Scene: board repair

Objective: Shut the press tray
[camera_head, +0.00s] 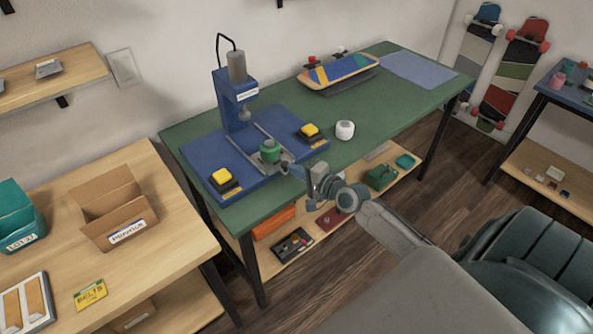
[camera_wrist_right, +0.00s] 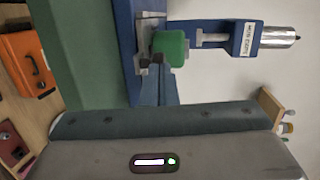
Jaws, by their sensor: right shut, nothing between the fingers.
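The blue press (camera_head: 236,100) stands at the left end of the green workbench, on a blue base (camera_head: 205,152). Its metal tray (camera_head: 287,157) is at the front of two rails, in front of the press column, with a green round part (camera_head: 269,150) on it. The wrist view shows the green part (camera_wrist_right: 170,47) and the press head (camera_wrist_right: 245,37). My right gripper (camera_head: 284,168) is shut and empty, close to the tray's front edge; its dark fingertips (camera_wrist_right: 151,59) show just before the green part. I cannot tell whether they touch the tray. My left gripper is not in view.
Two yellow buttons (camera_head: 222,176) (camera_head: 310,130) flank the tray on the base. A white roll (camera_head: 345,130) and a skateboard deck (camera_head: 338,70) are further right on the bench. A cardboard box (camera_head: 110,205) stands on the left table.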

